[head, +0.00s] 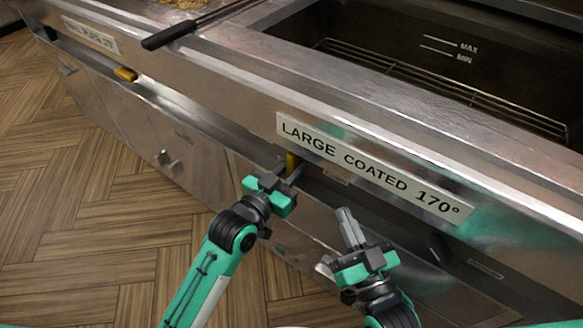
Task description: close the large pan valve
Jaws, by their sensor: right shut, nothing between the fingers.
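The large pan (400,75) is the deep steel basin with MAX and MIN marks at the upper right. Its label (370,165) reads LARGE COATED 170°. A yellow valve handle (292,162) shows below the left end of that label, its short visible part roughly upright. My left gripper (283,172) is right at this handle, its fingers partly hiding it. I cannot tell whether the fingers are closed on it. My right gripper (343,214) is shut and empty, pointing up toward the front panel, to the right of and below the handle.
A second yellow handle (125,74) lies flat under another label (91,36) at the left. A dark-handled tool (175,33) lies across the range top. A dark knob (439,249) is on the lower front at the right. The wooden floor (80,200) at the left is clear.

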